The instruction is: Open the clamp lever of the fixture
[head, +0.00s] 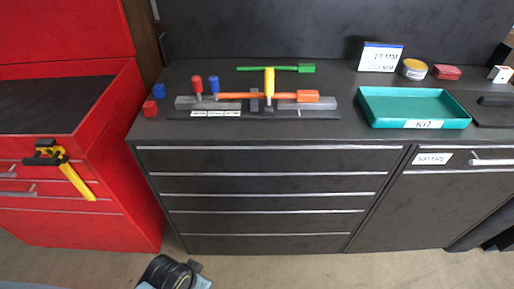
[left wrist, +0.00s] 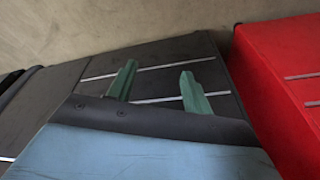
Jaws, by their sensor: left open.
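The fixture (head: 183,103) is a long grey bar on the dark bench top, left of centre in the head view. A yellow upright handle (head: 269,80), apparently the clamp lever, rises from the dark block at its middle. An orange-handled tool (head: 306,96) lies along the bar and passes the block. My right gripper is not in view.
A green tool (head: 276,69) lies behind the fixture. A teal tray (head: 414,92) labelled Kit sits to the right. Two blocks, blue (head: 158,90) and red (head: 150,108), lie left. A red cabinet (head: 108,100) with a yellow-handled tool (head: 76,182) stands left of the bench.

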